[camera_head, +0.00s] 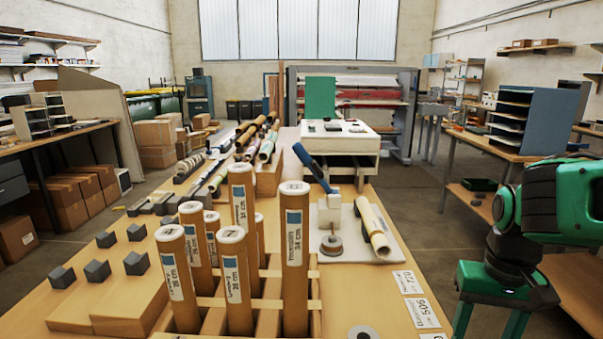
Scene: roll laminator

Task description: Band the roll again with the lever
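A blue lever (312,167) leans up and to the left from a small white banding device (329,211) on a pale board. A round grey-brown spool (331,246) sits at the device's front. A cream paper roll (375,232) lies on the board just right of the device, running from back left to front right. Whether a band is around it is too small to tell. My green gripper (488,325) is at the lower right, pointing down, well right of the lever and roll. Its two fingers stand apart with nothing seen between them; the tips are cut off by the frame.
Several upright labelled cardboard tubes (294,260) stand in a wooden rack in front, left of the device. Number cards (408,282) lie along the table's right edge. A white machine (340,135) stands behind. Dark blocks (97,270) sit at left. The floor right of the table is partly open.

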